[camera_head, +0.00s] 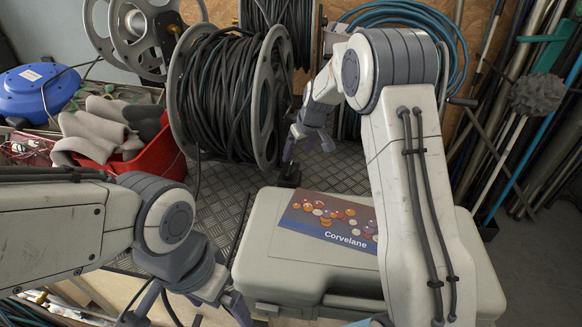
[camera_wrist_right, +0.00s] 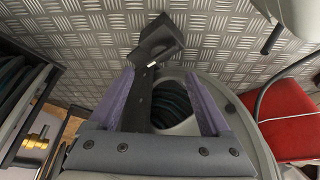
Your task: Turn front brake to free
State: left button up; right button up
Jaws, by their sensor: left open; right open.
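The front reel (camera_head: 268,100), with pale flanges and dark hose, stands on the metal tread floor. A dark lever (camera_wrist_right: 153,50), which looks like the front brake, shows in the right wrist view. Its foot or block also shows in the head view (camera_head: 289,176), beside the reel's right flange. My right gripper (camera_wrist_right: 159,76) is open, its two purple fingers on either side of the lever's lower part; contact cannot be told. In the head view my right gripper (camera_head: 306,138) is beside the right flange. My left gripper (camera_head: 222,300) is open and empty at the lower left.
A pale grey case (camera_head: 255,245) labelled Corvelane lies in front of the reel. A red bin (camera_head: 150,157) with grey gloves or rolls stands left of it, with a blue drum (camera_head: 38,92) behind. Other reels and hoses stand at the back, poles at the right.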

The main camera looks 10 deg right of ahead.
aim_at(291, 169)
jog(key=x, duration=0.9)
jog(key=shift+s+f, duration=0.1)
jog(key=shift+c, duration=0.4)
grip_shut()
jog(key=shift+f+b, duration=0.2)
jog(key=shift+b, duration=0.25)
jog(key=shift+n+b, duration=0.35)
jog(key=shift+n, duration=0.05)
jog(key=shift+r, duration=0.2)
